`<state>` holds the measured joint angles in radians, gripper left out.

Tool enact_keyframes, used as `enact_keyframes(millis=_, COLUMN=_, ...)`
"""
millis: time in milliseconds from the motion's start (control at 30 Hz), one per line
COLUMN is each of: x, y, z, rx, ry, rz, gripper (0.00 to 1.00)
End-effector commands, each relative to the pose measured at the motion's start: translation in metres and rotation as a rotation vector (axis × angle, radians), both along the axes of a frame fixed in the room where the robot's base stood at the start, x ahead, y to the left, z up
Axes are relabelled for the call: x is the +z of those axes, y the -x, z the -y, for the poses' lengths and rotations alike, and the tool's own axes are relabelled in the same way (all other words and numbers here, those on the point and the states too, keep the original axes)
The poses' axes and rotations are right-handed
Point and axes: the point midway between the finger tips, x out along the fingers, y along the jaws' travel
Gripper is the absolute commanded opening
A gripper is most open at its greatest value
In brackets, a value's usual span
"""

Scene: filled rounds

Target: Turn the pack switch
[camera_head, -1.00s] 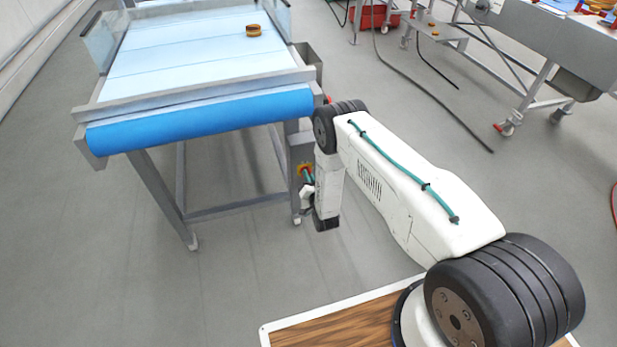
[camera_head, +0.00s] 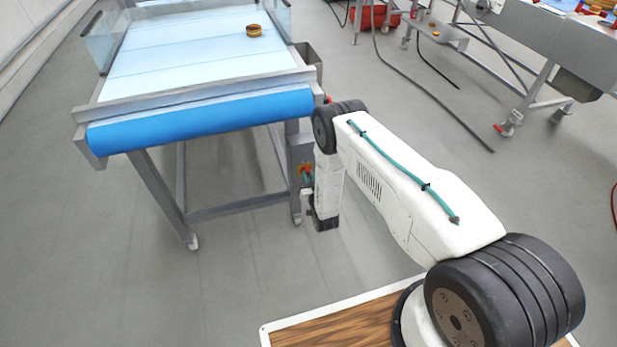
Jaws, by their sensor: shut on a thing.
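The pack switch (camera_head: 304,168) is a small red and yellow switch on a grey box at the right front leg of the conveyor. My gripper (camera_head: 308,181) is at the switch, low beside the leg, and is shut on it. The white wrist and forearm of my arm hide much of the gripper, so the fingertips show only in small part. The exact angle of the switch's handle is too small to tell.
The conveyor has a pale belt (camera_head: 190,62) with a blue front roller (camera_head: 200,119). One golden-brown round (camera_head: 254,31) lies on the belt. A steel machine (camera_head: 560,50) and a red crate (camera_head: 372,17) stand at the back right. Floor in front is clear.

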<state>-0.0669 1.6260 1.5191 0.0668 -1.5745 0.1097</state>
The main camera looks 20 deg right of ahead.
Motion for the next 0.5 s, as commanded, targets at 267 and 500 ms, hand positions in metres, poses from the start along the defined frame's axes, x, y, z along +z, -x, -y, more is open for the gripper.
enact_keyframes(millis=267, x=-0.0003, y=0.0004, z=-0.0005, rx=0.000, ry=0.103, rz=-0.001, gripper=0.00)
enact_keyframes(millis=500, x=-0.0003, y=0.0005, z=-0.0006, rx=0.000, ry=0.126, rz=-0.001, gripper=0.00)
